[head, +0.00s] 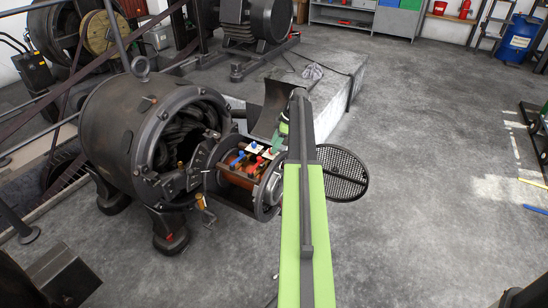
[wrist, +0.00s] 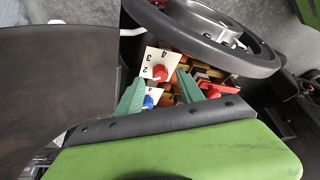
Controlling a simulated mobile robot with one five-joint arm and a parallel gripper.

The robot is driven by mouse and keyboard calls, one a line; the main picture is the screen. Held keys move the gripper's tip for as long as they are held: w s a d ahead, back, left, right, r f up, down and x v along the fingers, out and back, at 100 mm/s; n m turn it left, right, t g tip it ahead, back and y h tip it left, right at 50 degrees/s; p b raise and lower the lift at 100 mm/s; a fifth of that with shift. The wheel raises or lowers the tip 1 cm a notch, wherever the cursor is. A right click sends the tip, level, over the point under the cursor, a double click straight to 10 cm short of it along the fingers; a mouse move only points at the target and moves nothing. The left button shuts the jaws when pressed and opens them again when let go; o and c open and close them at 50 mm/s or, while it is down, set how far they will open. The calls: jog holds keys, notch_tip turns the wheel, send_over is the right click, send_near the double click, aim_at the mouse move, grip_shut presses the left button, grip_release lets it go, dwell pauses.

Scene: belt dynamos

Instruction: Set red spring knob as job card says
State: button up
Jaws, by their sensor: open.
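In the wrist view a red knob (wrist: 159,72) sits on a white plate (wrist: 147,68) with black numerals; 2, 3 and 4 show. Its pointer direction is too small to tell. My gripper (wrist: 160,76) is open, its green fingers left and right of the red knob in the picture. I cannot tell whether they are around it or short of it. A blue knob (wrist: 149,102) shows nearer, between the fingers. In the head view my gripper (head: 282,130) is over the dynamo's open end, by the white plates (head: 261,148). I see no readable job card.
The dark dynamo body (head: 125,130) stands left of the knobs. A round mesh cover (head: 345,175) hangs open to the right. In the wrist view a dark ring (wrist: 262,62) arches close beyond the knobs, and a dark brown panel (wrist: 55,85) fills the left. Open floor lies right.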

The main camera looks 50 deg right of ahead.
jog(key=shift+b+x, duration=0.4)
jog(key=shift+x, duration=0.65)
jog(key=shift+r, duration=0.1)
jog(key=shift+c, duration=0.4)
grip_shut()
jog(key=shift+d, duration=0.2)
jog(key=shift+a, duration=0.1)
